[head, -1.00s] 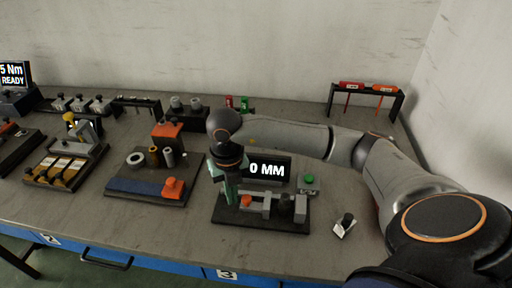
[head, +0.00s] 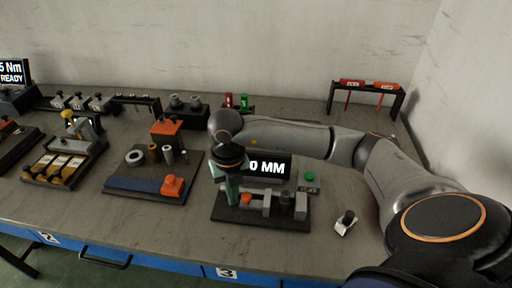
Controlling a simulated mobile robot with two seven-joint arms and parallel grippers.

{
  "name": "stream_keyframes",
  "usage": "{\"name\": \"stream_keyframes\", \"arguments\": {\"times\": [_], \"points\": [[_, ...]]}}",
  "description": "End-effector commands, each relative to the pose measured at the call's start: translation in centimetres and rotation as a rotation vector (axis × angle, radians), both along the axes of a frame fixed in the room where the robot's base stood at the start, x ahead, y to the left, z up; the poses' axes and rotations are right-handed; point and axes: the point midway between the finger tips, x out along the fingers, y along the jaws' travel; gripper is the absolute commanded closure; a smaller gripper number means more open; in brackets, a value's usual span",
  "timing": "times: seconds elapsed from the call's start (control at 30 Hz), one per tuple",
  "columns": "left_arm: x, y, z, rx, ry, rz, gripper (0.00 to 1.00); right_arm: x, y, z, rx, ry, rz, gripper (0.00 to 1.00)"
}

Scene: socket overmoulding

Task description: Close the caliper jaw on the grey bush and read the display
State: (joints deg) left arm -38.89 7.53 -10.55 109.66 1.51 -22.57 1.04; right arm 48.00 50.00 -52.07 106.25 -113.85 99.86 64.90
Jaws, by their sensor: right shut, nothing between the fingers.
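The caliper stand has a dark base (head: 250,218), a grey sliding jaw (head: 267,203) with an orange knob (head: 246,199), and a grey fixed block (head: 301,206) at the right. A dark grey cylinder, seemingly the grey bush (head: 285,198), stands between them; I cannot tell whether the jaw touches it. The display (head: 268,167) behind reads "0 MM", its left end hidden by my right arm. My right gripper (head: 232,198) points down at the left end of the stand, just left of the orange knob. It is shut and empty; its fingertips are hard to make out. My left gripper is out of view.
A green button (head: 309,177) stands right of the display. A small pale block with a dark knob (head: 346,222) lies to the right. At left, a fixture board (head: 120,195) carries rings and cylinders. A rack with red and orange tools (head: 368,86) stands at the back right.

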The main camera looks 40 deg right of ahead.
Motion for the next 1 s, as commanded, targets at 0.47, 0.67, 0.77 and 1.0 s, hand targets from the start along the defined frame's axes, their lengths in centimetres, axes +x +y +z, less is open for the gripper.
{"name": "stream_keyframes", "arguments": {"times": [0.47,0.67,0.77,1.0], "points": [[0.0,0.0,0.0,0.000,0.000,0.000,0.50,-0.8,-0.7,0.0,0.000,0.000,0.000,1.00],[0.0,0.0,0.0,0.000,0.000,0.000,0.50,-1.1,-0.9,0.0,0.001,0.001,0.000,1.00],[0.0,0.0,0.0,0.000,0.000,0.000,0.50,-1.2,-1.0,0.0,0.001,0.001,0.001,1.00],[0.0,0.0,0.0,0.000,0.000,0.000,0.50,-1.6,-1.3,0.0,0.000,0.001,0.000,1.00]]}}
